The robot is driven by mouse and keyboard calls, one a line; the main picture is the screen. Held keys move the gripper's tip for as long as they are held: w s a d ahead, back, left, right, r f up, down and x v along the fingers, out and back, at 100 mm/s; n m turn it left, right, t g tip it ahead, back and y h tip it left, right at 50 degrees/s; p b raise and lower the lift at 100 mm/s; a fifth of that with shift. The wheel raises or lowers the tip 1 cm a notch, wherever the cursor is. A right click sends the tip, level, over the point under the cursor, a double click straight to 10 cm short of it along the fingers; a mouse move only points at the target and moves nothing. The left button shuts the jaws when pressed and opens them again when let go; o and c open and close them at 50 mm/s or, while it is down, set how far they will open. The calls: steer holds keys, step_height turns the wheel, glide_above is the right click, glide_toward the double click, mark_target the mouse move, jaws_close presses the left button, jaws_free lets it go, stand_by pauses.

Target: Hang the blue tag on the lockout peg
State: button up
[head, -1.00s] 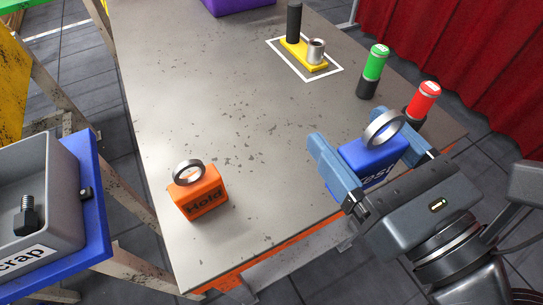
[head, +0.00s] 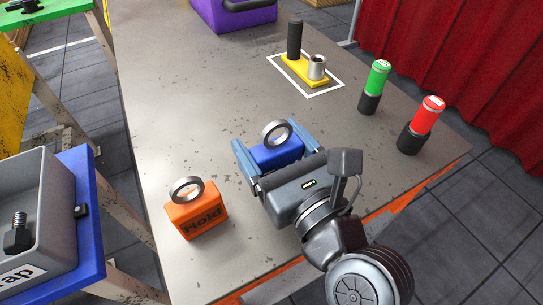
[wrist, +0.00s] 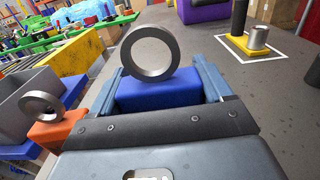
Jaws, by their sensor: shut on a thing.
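The blue tag (head: 277,154) with a metal ring on top is held between the fingers of my gripper (head: 273,148), over the middle of the table. It also shows in the wrist view (wrist: 158,92), ring upright, with the gripper's fingers on either side. Its lower part is hidden by my gripper in the head view. A black upright peg (head: 295,38) stands on a yellow base (head: 303,70) inside a white outlined square, farther back and to the right of my gripper. A short metal cylinder (head: 317,66) stands on the same base.
An orange "Hold" tag (head: 197,212) with a ring stands just left of my gripper. Green (head: 376,79) and red (head: 427,117) capped cylinders stand at the right. A purple bin (head: 232,14) is at the back. A grey scrap bin (head: 40,190) is off the table's left. The table (head: 180,90) is clear behind my gripper.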

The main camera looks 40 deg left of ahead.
mark_target(273, 162)
steer(key=shift+f+b, duration=0.35)
steer(key=shift+f, duration=1.2)
steer(key=shift+f, duration=0.15)
steer(key=o, duration=1)
steer(key=shift+s+d, duration=0.1)
steer(key=shift+d, duration=0.15)
steer(key=v, duration=1.1)
steer(key=shift+s+d+b, duration=0.15)
steer(key=shift+d+b, duration=0.1)
steer(key=shift+b, duration=0.1)
